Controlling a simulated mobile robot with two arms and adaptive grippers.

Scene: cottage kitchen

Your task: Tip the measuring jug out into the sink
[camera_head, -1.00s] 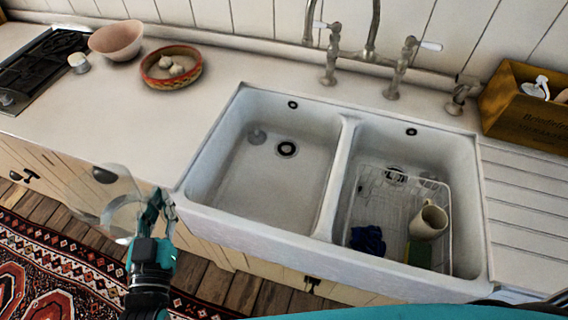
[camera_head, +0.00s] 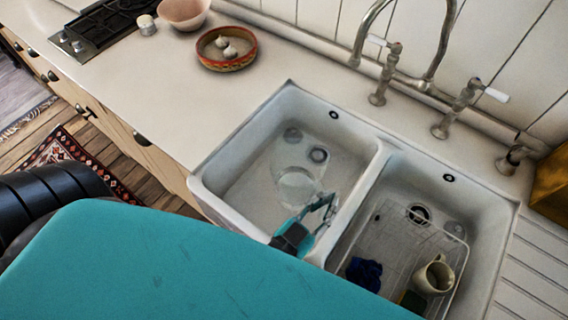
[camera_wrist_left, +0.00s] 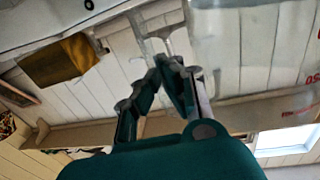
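The clear measuring jug (camera_head: 294,178) is over the left basin of the white double sink (camera_head: 232,213). It is see-through, so its outline is faint, and I cannot tell its exact tilt or what is in it. In the left wrist view the jug (camera_wrist_left: 265,60) fills the upper right, with red markings at its edge. My left gripper (camera_head: 328,203) is beside the jug, near the sink's divider. It also shows in the left wrist view (camera_wrist_left: 172,72), its fingers drawn together at the jug's side; the handle is hard to make out. My right gripper is out of view.
A wire rack (camera_head: 388,233) with a cream mug (camera_head: 434,276) and a blue cloth (camera_head: 364,272) is in the right basin. The tall tap (camera_head: 438,60) stands behind the sink. A red-rimmed dish (camera_head: 226,64) sits on the counter at the back left.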

